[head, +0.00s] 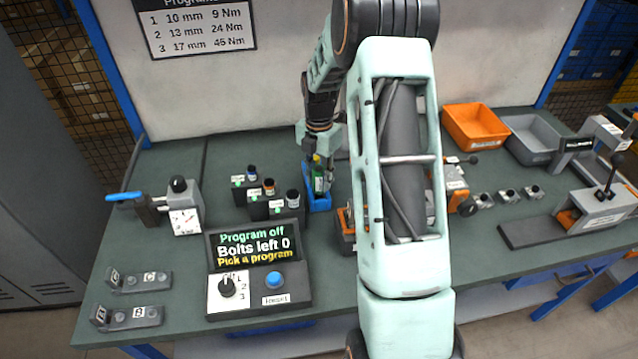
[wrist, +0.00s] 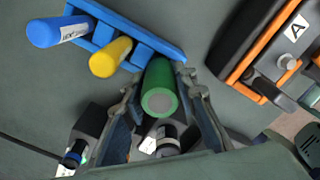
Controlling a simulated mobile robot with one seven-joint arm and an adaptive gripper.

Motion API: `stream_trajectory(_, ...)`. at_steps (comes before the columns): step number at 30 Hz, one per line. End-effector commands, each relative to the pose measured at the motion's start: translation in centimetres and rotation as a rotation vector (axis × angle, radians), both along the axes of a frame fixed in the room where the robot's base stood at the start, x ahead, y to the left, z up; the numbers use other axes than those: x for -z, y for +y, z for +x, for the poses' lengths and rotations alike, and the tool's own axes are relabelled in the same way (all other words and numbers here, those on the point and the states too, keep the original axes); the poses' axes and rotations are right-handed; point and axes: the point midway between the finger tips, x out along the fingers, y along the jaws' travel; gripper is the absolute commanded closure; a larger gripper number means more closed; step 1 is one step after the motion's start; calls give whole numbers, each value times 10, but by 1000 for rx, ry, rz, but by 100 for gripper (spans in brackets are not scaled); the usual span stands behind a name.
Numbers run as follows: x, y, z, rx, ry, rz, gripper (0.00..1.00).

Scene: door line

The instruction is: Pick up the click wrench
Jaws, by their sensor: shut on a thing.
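My gripper (head: 321,178) is over the blue rack (head: 319,203) near the middle of the bench. In the wrist view my gripper (wrist: 161,82) is shut on a green cylinder (wrist: 159,102) with a grey end, at the end of the blue rack (wrist: 98,12). A blue cylinder (wrist: 58,32) and a yellow cylinder (wrist: 110,57) sit in the same rack. I cannot tell whether the green cylinder is clear of its slot. A blue-handled tool (head: 125,197) lies at the gauge block (head: 186,220) on the left; I cannot tell if it is the click wrench.
Small dark socket blocks (head: 258,208) stand just left of the rack. The program box (head: 259,270) reads "Program off". An orange and black unit marked A (wrist: 270,45) is close on the right in the wrist view. Orange (head: 476,126) and grey (head: 535,136) bins stand farther right.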

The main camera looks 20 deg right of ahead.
Motion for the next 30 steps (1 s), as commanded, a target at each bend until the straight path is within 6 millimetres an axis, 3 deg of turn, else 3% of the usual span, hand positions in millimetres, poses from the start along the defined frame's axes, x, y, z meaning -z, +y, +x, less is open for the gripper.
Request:
stream_trajectory(3, 0, 0, 0, 0, 0, 0, 98)
stream_trajectory(11, -2, 0, 1, 0, -3, -1, 98)
stream_trajectory(17, -16, 0, 2, 0, -5, 0, 98)
stream_trajectory(30, -96, -1, 1, 1, -6, -2, 98)
